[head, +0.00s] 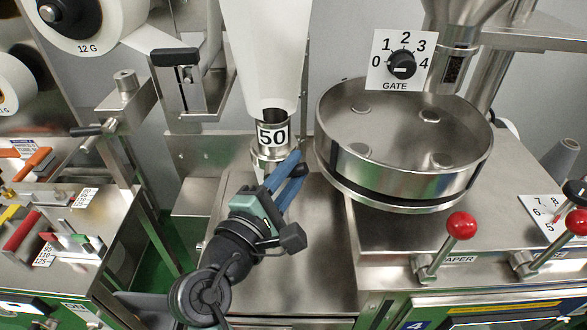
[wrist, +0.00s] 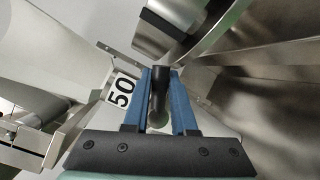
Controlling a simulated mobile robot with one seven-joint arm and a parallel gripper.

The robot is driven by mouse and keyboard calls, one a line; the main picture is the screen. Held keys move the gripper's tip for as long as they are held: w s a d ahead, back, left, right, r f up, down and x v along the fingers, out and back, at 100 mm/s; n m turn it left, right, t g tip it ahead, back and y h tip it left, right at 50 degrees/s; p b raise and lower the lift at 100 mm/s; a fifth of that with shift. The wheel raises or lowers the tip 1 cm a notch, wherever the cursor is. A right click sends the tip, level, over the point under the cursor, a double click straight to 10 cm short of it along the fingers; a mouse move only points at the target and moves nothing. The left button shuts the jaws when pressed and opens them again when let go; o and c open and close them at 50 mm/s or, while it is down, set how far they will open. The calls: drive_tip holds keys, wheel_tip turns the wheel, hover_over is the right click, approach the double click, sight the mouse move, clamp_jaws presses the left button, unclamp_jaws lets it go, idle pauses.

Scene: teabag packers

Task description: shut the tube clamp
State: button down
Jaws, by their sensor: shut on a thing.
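The metal forming tube with the "50" label (head: 272,135) stands below the white paper cone. A metal clamp collar (head: 265,156) sits around its lower end. My gripper (head: 296,162) is at the right front of the tube, its blue fingers pointing up at the collar. In the wrist view my gripper (wrist: 161,75) is shut on a black handle (wrist: 158,98) that lies between the two fingers. The "50" label (wrist: 121,91) is just left of the fingers there. How the handle joins the collar is hidden, and I cannot tell whether the clamp is open.
A round steel bowl (head: 340,150) stands close to the right of my gripper, below the GATE dial (head: 402,65). Two red-knobbed levers (head: 461,225) are at the front right. A black-ended lever (head: 88,131) and coloured handles are at the left.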

drive_tip(key=shift+m+p, duration=0.3)
drive_tip(key=m+g+y+p, duration=0.1)
drive_tip(key=f+m+p, duration=0.1)
drive_tip(key=m+p, duration=0.1)
drive_tip(key=shift+d+f+m+g+y, duration=0.2)
drive_tip(key=shift+m+g+y, duration=0.1)
drive_tip(key=shift+g+y, duration=0.1)
drive_tip(key=shift+a+f+m+g+y+p, duration=0.2)
drive_tip(key=shift+a+f+m+y+p, duration=0.6)
drive_tip(key=shift+m+y, duration=0.95)
drive_tip(key=shift+a+f+m+g+y+p, duration=0.2)
drive_tip(key=shift+a+f+m+y+p, duration=0.35)
drive_tip(key=shift+m+y+p, duration=1.1)
drive_tip(key=shift+a+f+m+g+y+p, duration=0.2)
drive_tip(key=shift+a+f+m+y, duration=0.75)
drive_tip(key=shift+m, duration=1.45)
drive_tip(key=shift+d+r+y, duration=0.25)
drive_tip(key=shift+d+r, duration=0.05)
drive_tip(key=c, duration=0.7)
unclamp_jaws()
